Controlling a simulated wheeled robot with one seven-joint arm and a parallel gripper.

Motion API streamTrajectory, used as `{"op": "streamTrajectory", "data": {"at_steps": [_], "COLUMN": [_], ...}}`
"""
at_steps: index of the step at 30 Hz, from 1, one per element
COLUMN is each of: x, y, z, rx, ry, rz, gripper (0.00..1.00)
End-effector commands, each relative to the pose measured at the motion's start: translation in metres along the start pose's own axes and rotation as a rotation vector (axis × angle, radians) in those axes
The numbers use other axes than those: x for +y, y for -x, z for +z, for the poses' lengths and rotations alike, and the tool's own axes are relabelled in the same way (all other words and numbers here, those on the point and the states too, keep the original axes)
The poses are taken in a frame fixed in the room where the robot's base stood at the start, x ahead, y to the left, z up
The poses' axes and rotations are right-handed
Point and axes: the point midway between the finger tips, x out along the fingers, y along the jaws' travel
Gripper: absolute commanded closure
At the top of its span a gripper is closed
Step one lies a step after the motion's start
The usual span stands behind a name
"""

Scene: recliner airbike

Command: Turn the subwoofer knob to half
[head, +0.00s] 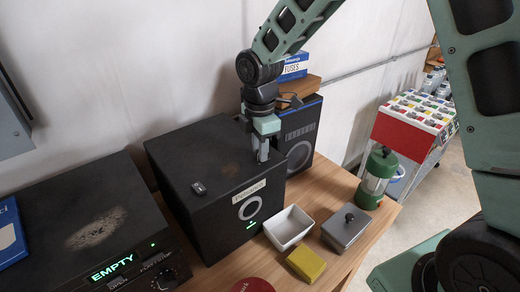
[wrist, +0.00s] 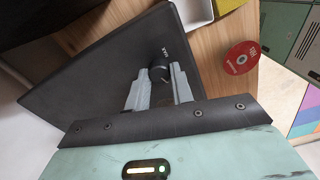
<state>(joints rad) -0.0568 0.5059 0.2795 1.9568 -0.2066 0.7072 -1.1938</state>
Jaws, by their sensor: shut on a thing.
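The subwoofer is a black box (head: 205,170) on the wooden table, with a paper label, a pale ring and a green light on its front. My gripper (head: 262,152) points down at its top near the back right corner. In the wrist view the dark round knob (wrist: 159,74) sits between the tips of my gripper (wrist: 157,78), which is shut on it. A small "MAX" mark shows beside the knob. The knob is hidden in the head view, and I cannot tell its exact setting.
A black unit with a green "EMPTY" display (head: 112,267) stands at left. A white bowl (head: 288,227), yellow block (head: 305,263), grey lidded box (head: 346,228) and green lantern (head: 376,178) stand to the right. A speaker (head: 299,135) stands close behind my gripper.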

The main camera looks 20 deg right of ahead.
Motion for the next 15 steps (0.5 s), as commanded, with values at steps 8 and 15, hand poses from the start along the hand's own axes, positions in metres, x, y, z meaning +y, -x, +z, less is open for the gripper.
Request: {"op": "streamTrajectory", "data": {"at_steps": [8, 15], "x": [0.0013, 0.0014], "y": [0.0000, -0.0002], "z": [-0.0002, -0.0001], "rx": [0.001, 0.001], "ry": [-0.262, -0.490], "rz": [0.005, 0.004], "gripper": [1.00, 1.00]}}
